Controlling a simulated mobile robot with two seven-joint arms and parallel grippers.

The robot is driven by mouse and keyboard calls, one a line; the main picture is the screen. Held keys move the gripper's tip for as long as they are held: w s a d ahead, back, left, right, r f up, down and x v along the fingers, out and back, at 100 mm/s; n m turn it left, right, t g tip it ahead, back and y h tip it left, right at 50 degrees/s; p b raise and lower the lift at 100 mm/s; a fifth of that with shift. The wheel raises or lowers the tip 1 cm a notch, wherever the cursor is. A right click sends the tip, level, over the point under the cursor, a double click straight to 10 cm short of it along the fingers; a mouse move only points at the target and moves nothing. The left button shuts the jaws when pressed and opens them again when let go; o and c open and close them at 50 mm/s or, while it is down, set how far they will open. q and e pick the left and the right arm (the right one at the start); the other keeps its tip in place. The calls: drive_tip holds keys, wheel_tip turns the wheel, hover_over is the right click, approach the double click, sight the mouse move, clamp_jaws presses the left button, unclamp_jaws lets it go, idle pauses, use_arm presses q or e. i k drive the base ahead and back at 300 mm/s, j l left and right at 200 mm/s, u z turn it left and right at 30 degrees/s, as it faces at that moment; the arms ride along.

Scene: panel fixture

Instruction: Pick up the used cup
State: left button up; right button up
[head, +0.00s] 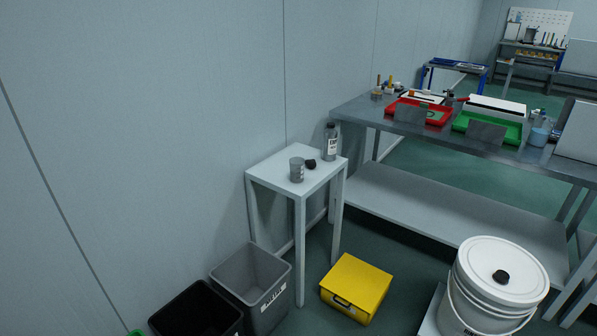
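A grey, ribbed cup (297,169) stands upright on a small white side table (272,172). It looks like the used cup, though its inside is too small to make out. A small dark round object (310,163) lies just right of the cup. A grey bottle (330,141) with a dark top and a pale label stands at the table's back right corner. Neither of my grippers shows in the head view.
A grey bin (268,290) and a black bin (195,312) stand left of a yellow case (356,288) on the floor. A white lidded bucket (495,285) is at the lower right. A long metal workbench (400,128) holds red and green trays. The wall borders the side table.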

sight(297, 170)
drive_tip(key=i+j, duration=0.2)
drive_tip(key=i, duration=0.15)
drive_tip(key=i+j, duration=0.25)
drive_tip(key=i+j+z, duration=0.15)
drive_tip(key=z, duration=0.2)
drive_tip(key=i+j+z, duration=0.2)
drive_tip(key=z, duration=0.15)
drive_tip(key=i+l+z, duration=0.1)
drive_tip(key=i+z, duration=0.45)
drive_tip(key=z, duration=0.2)
